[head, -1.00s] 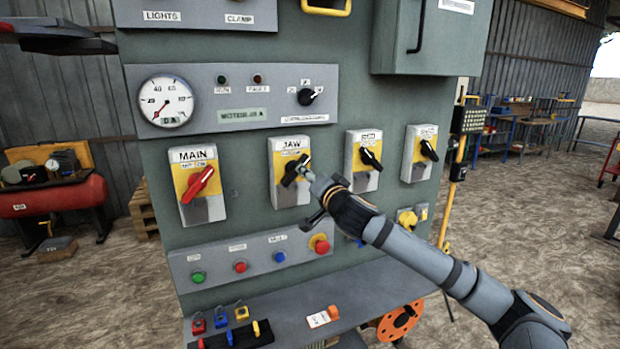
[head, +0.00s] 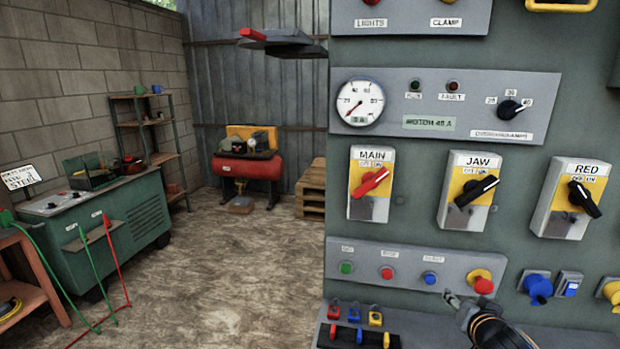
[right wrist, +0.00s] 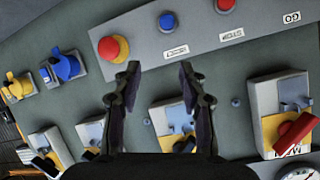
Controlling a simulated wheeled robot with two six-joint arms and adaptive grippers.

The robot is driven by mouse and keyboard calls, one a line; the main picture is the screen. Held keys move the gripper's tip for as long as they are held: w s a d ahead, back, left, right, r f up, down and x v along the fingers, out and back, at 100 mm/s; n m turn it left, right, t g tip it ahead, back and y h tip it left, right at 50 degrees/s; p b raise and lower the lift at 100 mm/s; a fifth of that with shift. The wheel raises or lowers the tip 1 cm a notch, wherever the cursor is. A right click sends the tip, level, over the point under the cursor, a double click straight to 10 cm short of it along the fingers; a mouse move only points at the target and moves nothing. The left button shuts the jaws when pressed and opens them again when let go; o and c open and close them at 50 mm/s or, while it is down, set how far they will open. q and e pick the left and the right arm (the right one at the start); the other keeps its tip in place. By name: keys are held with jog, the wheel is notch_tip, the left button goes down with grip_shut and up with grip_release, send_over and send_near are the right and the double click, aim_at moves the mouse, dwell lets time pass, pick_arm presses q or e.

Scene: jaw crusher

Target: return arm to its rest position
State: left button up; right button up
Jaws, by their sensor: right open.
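My right gripper (head: 452,299) is low at the right in the head view, in front of the button strip's lower edge, left of and below the red mushroom button (head: 482,284). In the right wrist view my right gripper (right wrist: 159,70) has its two fingers apart with nothing between them. Its left fingertip overlaps the edge of the mushroom button's yellow collar (right wrist: 120,52); I cannot tell whether they touch. The JAW switch (head: 472,192) has a slanted black handle and stands clear above the gripper. My left gripper is not in view.
The grey-green cabinet carries the MAIN switch (head: 371,183), the RED switch (head: 574,198) and a gauge (head: 360,101). Small padlocks (head: 354,313) sit on the ledge below. A red compressor (head: 248,167) and a green welding bench (head: 95,225) stand left. Floor between them is open.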

jog(key=s+a+f+n+g+y, duration=0.1)
jog(key=s+a+f+n+g, duration=0.4)
jog(key=s+f, duration=0.55)
jog(key=s+a+f+n+g+y, duration=0.2)
jog(key=s+a+f+n+g, duration=0.15)
jog(key=s+a+f, duration=0.7)
jog(key=s+d+f+g, duration=0.1)
jog(key=s+d+f, duration=0.1)
jog(key=f, duration=0.6)
jog(key=s+d+f, duration=0.2)
jog(key=d+f, duration=0.1)
jog(key=f, duration=0.6)
jog(key=s+d+f+g, duration=0.1)
jog(key=d+f, duration=0.1)
jog(key=f, duration=0.6)
jog(key=s+f, duration=1.5)
jog(key=s, duration=0.3)
jog(key=shift+s+d+f+m+g, duration=0.25)
jog(key=shift+d+m+g, duration=0.1)
jog(key=shift+d+m, duration=0.1)
